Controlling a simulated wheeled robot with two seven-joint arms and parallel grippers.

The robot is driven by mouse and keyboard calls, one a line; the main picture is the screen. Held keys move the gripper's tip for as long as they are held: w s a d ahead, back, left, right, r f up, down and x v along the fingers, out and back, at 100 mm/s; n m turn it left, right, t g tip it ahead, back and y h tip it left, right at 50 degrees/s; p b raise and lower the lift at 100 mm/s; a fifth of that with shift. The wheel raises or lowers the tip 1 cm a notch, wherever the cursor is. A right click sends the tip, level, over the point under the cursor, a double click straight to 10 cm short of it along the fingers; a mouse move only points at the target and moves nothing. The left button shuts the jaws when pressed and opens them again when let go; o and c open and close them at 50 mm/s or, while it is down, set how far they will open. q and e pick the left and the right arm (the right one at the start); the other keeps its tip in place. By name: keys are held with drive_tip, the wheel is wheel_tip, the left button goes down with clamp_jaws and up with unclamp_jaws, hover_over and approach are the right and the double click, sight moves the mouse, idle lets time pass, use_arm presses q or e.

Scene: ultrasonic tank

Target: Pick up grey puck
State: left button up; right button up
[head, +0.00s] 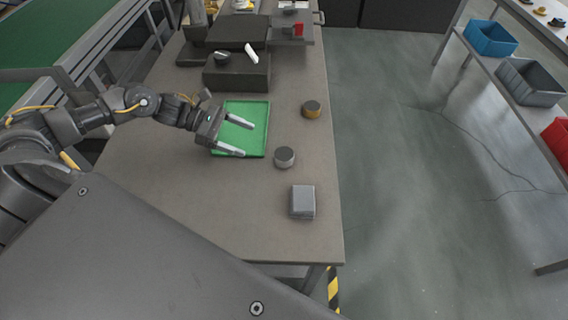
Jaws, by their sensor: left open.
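The grey puck (284,157) is a short round cylinder standing on the table (200,200), just right of the green tray's near right corner. My left gripper (248,138) is open and empty, with its two pale fingers over the green tray (258,112) and pointing right. The fingertips are apart from the puck, a little to its left. My right gripper does not show in the head view.
A dark machine block (236,72) stands at the back. The table's right edge is close to these objects. The front left tabletop is clear.

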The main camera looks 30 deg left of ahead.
sight(283, 153)
use_arm(q)
drive_tip(key=shift+w+d+p, duration=0.1)
drive_tip(key=shift+d+p, duration=0.25)
drive_tip(key=shift+d, duration=0.1)
drive_tip(key=p+x, duration=0.1)
drive_tip(key=x, duration=0.2)
drive_tip(key=shift+w+d+f, duration=0.2)
drive_tip(key=shift+d, duration=0.15)
drive_tip(key=shift+w+d+f, duration=0.1)
drive_tip(key=shift+d+f, duration=0.2)
drive_tip(key=shift+d, duration=0.05)
drive_tip(key=shift+w+d+p, duration=0.1)
drive_tip(key=shift+d+p, duration=0.15)
drive_tip(key=shift+p, duration=0.3)
drive_tip(key=p+x, duration=0.2)
drive_tip(key=x, duration=0.1)
drive_tip(key=shift+w+d+f, duration=0.15)
drive_tip(key=shift+w+f, duration=0.05)
drive_tip(key=shift+f, duration=0.15)
drive_tip(key=shift+w+d+f, duration=0.15)
drive_tip(key=shift+d+f, duration=0.15)
drive_tip(key=shift+d, duration=0.1)
drive_tip(key=c, duration=1.2)
